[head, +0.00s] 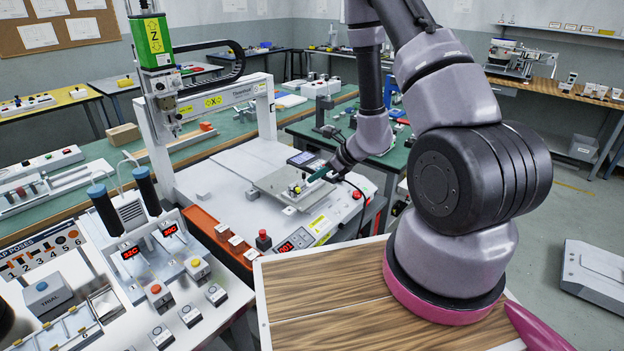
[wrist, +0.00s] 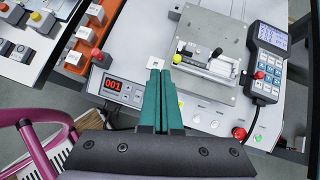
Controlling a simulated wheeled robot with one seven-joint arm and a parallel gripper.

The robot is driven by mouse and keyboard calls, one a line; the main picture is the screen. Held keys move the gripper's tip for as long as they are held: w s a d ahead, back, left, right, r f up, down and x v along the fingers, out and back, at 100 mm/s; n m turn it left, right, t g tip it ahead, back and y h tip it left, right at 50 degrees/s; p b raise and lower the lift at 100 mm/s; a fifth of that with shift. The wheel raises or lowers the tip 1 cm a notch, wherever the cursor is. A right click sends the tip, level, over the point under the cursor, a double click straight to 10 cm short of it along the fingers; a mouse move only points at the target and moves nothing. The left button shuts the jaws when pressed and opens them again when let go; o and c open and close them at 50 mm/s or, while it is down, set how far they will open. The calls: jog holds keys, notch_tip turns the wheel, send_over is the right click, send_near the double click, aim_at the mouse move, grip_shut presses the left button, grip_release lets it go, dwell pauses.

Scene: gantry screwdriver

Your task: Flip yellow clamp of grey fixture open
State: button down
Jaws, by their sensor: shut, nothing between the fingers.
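The grey fixture (head: 275,182) is a flat metal plate on the white gantry machine's bed; it also shows in the wrist view (wrist: 222,27). My gripper (wrist: 159,71) has green fingers pressed together and empty. In the head view my gripper (head: 318,175) is over the plate's right side.
The gantry with its green Z unit (head: 152,42) stands at the left of the bed. A handheld controller (wrist: 267,60) lies right of the plate. A red button (wrist: 239,132) and a 001 display (wrist: 115,86) are on the front panel.

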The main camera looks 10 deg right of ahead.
jog(key=shift+w, duration=0.1)
jog(key=n+y, duration=0.3)
jog(key=y, duration=0.2)
send_near(297, 188)
jog(key=w+a, duration=0.2)
jog(key=s+d+f+n+g+y, duration=0.1)
jog(key=d+f+n+g+y, duration=0.1)
jog(key=d, duration=0.9)
notch_tip(297, 188, down, 3)
jog(key=n+y, duration=0.1)
jog(key=y, duration=0.2)
jog(key=shift+d+r+g+y, duration=0.25)
jog(key=shift+d+g+y, duration=0.15)
jog(key=a, duration=0.4)
jog(key=w+a, duration=0.1)
jog(key=a, duration=0.4)
jog(key=w+a, duration=0.1)
jog(key=a, duration=0.3)
jog(key=shift+w+a, duration=0.1)
jog(key=shift+a, duration=0.3)
